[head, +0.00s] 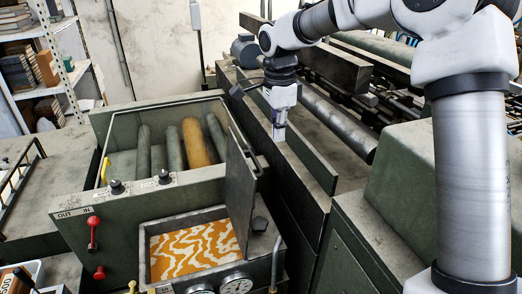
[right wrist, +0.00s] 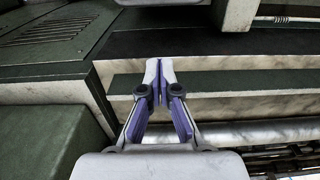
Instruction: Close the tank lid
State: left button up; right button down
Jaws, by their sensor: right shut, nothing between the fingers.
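The tank (head: 147,262) is an open box with orange and white marbled contents at the lower middle of the head view. Its dark lid (head: 240,180) stands raised, nearly upright, along the right side of the tank opening. My right gripper (head: 280,136) points down, above and to the right of the lid in the picture, apart from it. In the right wrist view its fingertips (right wrist: 159,68) are together with nothing between them. I cannot pick out the lid in the right wrist view. My left gripper is not in view.
A larger open trough (head: 108,137) with grey rollers and one yellow roller lies behind the tank. Red knobs (head: 93,222) and gauges (head: 236,284) are on the front. A long machine rail (head: 310,160) runs beside my right gripper. A shelf (head: 45,90) stands far left.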

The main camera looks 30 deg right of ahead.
notch_tip(320, 180, down, 8)
jog(key=p, duration=0.2)
jog(key=shift+w+a+r+p, duration=0.2)
jog(key=shift+w+a+p, duration=0.1)
jog(key=shift+a, duration=0.2)
jog(key=shift+w+a+r+p, duration=0.15)
jog(key=shift+a+r+p, duration=0.1)
jog(key=shift+a, duration=0.25)
jog(key=shift+w+a+r+p, duration=0.2)
jog(key=shift+w+a+p, duration=0.1)
jog(key=shift+a, duration=0.2)
